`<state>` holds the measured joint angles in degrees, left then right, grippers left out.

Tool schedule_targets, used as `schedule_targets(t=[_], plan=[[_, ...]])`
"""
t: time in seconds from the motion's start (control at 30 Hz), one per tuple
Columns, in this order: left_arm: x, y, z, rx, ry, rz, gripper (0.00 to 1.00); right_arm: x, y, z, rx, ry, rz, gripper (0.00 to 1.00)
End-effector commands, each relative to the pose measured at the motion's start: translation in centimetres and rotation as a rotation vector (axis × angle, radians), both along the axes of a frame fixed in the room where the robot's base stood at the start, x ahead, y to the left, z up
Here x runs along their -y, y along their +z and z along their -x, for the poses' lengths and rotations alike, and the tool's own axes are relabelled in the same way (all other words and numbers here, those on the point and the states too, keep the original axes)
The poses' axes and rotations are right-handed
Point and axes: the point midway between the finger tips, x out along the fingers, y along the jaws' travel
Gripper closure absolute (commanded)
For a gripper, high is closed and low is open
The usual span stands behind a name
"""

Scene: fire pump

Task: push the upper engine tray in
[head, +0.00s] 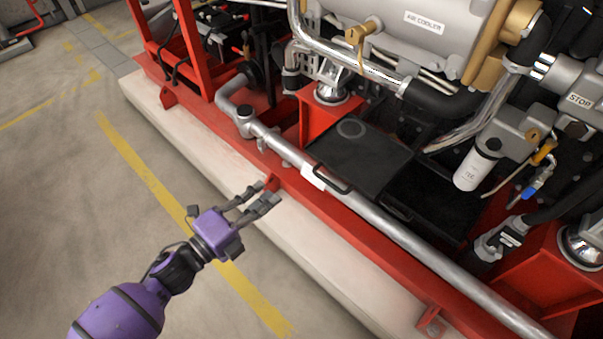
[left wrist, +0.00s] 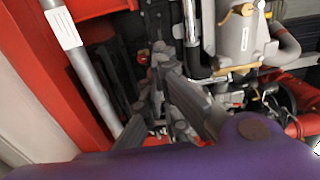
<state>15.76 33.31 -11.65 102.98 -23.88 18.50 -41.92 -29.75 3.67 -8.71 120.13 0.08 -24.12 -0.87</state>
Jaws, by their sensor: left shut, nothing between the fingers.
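The upper engine tray (head: 365,158) is a flat black tray with a round mark on top, in the middle of the head view. It sticks out from the engine, and its front handle (head: 332,181) is close to the silver pipe. A second, lower black tray (head: 440,205) lies to its right and partly under it. My left gripper (head: 262,201) is shut and empty. It is to the left of the upper tray's handle, apart from it, above the edge of the pale plinth. I cannot clearly make out the tray in the left wrist view. My right gripper is not in view.
The long silver pipe (head: 396,232) with a white label runs along the red frame (head: 355,230) in front of the trays. The pale plinth (head: 300,237) borders it. The grey air cooler (head: 405,35) and a white filter (head: 473,169) stand behind. The floor at left is clear.

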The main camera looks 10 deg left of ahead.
Motion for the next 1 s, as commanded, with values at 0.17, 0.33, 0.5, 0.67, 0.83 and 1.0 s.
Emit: schedule_targets(t=[0.17, 0.33, 0.5, 0.67, 0.83, 1.0], plan=[[1.0, 0.4, -1.4, 0.016, -0.009, -0.007, 1.00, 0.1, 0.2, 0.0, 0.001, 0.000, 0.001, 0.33], [2.9, 0.5, -4.1, 0.016, -0.008, -0.005, 1.00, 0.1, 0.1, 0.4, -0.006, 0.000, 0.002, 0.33], [5.1, 0.4, -7.1, 0.014, -0.008, -0.004, 1.00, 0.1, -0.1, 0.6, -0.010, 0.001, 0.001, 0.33], [6.8, 0.3, -9.4, 0.012, -0.006, -0.005, 1.00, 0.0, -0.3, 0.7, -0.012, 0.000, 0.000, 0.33], [8.0, 0.3, -10.9, 0.011, -0.007, -0.005, 1.00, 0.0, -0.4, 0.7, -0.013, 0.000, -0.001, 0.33], [8.3, 0.2, -11.4, 0.009, -0.005, -0.006, 1.00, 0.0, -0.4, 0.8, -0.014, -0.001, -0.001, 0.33]])
